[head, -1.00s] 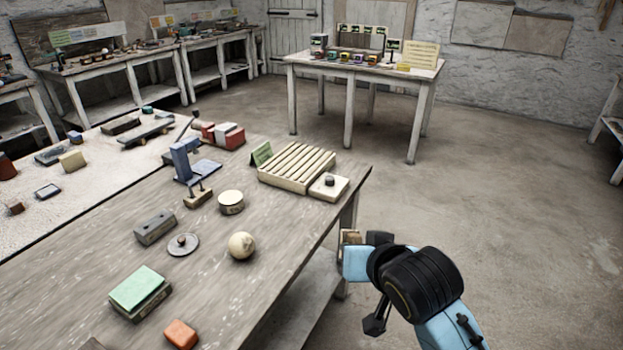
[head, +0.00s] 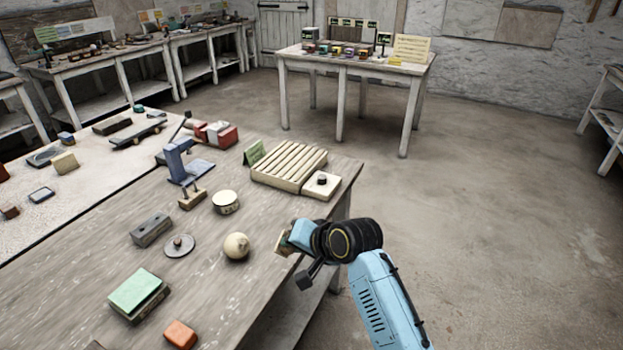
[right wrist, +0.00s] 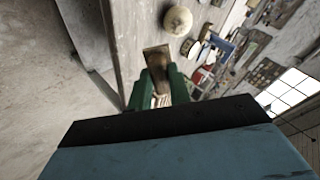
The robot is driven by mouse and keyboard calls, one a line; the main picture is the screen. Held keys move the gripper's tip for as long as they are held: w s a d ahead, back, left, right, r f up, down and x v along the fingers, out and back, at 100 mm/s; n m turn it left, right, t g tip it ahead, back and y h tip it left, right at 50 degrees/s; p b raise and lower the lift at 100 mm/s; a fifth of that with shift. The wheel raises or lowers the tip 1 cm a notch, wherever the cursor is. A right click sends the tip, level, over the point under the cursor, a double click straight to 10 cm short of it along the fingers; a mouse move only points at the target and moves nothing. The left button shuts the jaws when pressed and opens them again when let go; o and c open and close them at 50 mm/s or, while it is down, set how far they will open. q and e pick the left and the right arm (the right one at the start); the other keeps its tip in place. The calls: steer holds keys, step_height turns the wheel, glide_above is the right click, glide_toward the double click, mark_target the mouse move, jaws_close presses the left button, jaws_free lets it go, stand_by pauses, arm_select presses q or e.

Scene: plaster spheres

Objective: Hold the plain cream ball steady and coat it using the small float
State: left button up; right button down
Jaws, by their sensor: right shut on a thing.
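The plain cream ball (head: 236,246) rests on the wooden table near its right edge. It shows at the top of the right wrist view (right wrist: 178,20), whole and apart from my gripper. My right gripper (right wrist: 158,76) is shut on a small brown flat piece (right wrist: 156,56), which looks like the small float. In the head view, the right gripper (head: 286,239) is at the table's right edge, a short way right of the ball. My left gripper is in neither view now.
Near the ball are a round disc with a knob (head: 180,246), a round cream tin (head: 226,202) and a grey block (head: 152,230). A green-topped block (head: 138,294) and an orange block (head: 180,334) lie nearer. A slatted rack (head: 289,166) stands farther back.

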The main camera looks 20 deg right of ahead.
mark_target(292, 252)
steer(key=w+a+f+y+b, duration=0.1)
steer(key=w+a+f+b, duration=0.1)
steer(key=w+a+f+m+y+b, duration=0.1)
steer(key=w+a+f+b, duration=0.1)
steer(key=w, duration=0.1)
steer(key=w+a+f+m+g+y+b, duration=0.1)
steer(key=w+a+f+b, duration=0.1)
steer(key=w, duration=0.1)
steer(key=shift+a, duration=0.35)
steer(key=shift+w+a+f, duration=0.25)
steer(key=shift+w+a, duration=0.1)
steer(key=shift+w, duration=0.05)
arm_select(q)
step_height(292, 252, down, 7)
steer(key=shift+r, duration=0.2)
arm_select(e)
steer(key=shift+s+d, duration=0.1)
